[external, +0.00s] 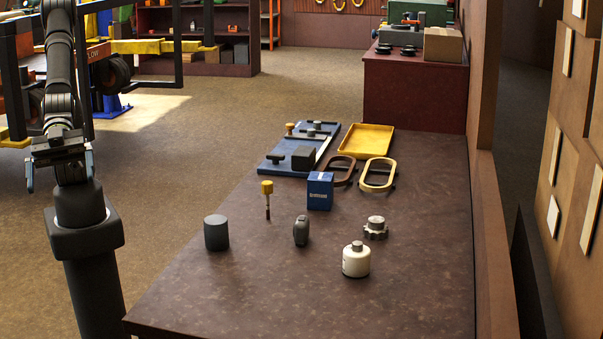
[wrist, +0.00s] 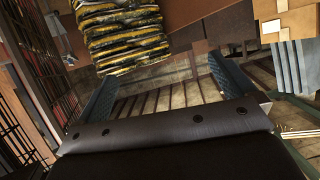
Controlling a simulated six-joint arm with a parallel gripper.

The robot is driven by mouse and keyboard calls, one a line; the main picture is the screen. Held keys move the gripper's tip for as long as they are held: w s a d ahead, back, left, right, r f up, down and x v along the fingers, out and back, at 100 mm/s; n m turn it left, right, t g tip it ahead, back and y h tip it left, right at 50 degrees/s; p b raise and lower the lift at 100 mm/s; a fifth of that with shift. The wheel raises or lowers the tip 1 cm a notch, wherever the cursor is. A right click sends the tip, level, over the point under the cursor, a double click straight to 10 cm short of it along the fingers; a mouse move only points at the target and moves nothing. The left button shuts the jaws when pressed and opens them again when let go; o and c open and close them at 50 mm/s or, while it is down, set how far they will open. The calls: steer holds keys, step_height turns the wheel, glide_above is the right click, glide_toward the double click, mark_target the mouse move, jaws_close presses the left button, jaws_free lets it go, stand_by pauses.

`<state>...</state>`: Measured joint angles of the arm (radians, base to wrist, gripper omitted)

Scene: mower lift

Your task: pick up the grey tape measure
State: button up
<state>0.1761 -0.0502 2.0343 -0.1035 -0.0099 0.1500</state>
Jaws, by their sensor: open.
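The grey tape measure looks to be the small dark grey rounded block (external: 301,230) standing upright near the middle of the brown table (external: 260,300) in the external view. My gripper (external: 59,174) is at the far left of the external view, off the table and well away from it. Its two fingers are spread wide with nothing between them. In the wrist view the open fingers (wrist: 160,84) frame only background; the tape measure does not show there.
A dark cylinder (external: 216,233) stands left of the tape measure. A white bottle (external: 356,259), a knobbed metal part (external: 375,228), a blue box (external: 320,190) and a yellow-topped tool (external: 267,198) surround it. A yellow tray (external: 367,141) lies behind. The table's near left is clear.

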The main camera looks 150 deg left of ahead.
steer(key=shift+c, duration=1.4)
